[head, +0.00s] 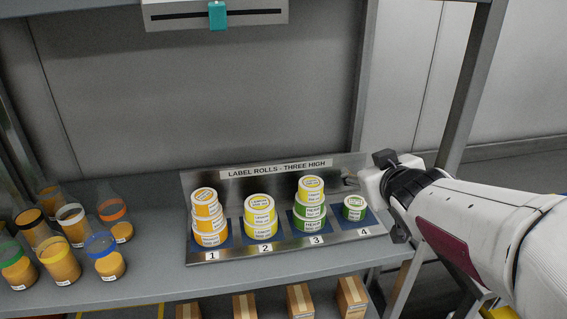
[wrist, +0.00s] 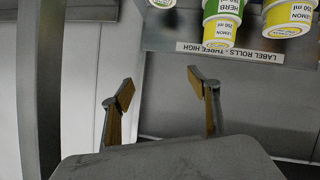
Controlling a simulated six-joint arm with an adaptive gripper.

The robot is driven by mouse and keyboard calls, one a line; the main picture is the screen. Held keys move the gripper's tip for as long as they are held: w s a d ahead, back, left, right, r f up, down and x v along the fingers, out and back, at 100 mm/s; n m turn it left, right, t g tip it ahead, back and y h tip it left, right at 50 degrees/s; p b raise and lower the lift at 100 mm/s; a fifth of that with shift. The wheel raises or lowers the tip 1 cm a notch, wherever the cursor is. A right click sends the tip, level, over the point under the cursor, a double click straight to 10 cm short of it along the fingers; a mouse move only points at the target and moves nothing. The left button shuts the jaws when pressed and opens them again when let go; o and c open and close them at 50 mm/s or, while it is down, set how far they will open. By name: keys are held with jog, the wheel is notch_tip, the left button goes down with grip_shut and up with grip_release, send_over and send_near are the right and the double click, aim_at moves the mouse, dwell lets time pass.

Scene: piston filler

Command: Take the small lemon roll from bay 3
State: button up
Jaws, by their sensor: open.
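The small lemon roll (head: 311,187) is yellow with a white label and sits on top of the bay 3 stack. Green herb rolls (head: 309,217) are beneath it. In the wrist view, which looks upside down, the lemon roll (wrist: 219,31) shows near the top edge with a green herb roll (wrist: 222,8) behind it. My gripper (wrist: 161,86) is open and empty, apart from the roll, with its fingers over the grey surface. In the head view my white wrist is right of the rack near bay 4 and hides most of the fingers.
The metal label rack (head: 232,256) has numbered bays. Bay 1 holds an orange stack (head: 207,216), bay 2 yellow lemon rolls (head: 261,215), bay 4 one low green roll (head: 354,207). Filled jars (head: 70,225) stand at left. A shelf post (head: 465,90) rises at right.

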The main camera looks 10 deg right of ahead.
jog(key=w+f+n+t+y, duration=0.1)
jog(key=w+n+t+y, duration=0.2)
jog(key=w, duration=0.4)
jog(key=n+g+y, duration=0.3)
jog(key=n+y, duration=0.1)
jog(key=y, duration=0.9)
send_near(322, 187)
jog(key=x, duration=0.5)
jog(key=shift+s+a, duration=0.1)
jog(key=shift+a, duration=0.1)
jog(key=shift+r, duration=0.1)
jog(key=shift+x, duration=1.35)
jog(key=shift+w+d+x, duration=0.1)
jog(key=shift+x, duration=1.2)
jog(key=shift+w+d+x, duration=0.1)
jog(key=shift+x, duration=1.15)
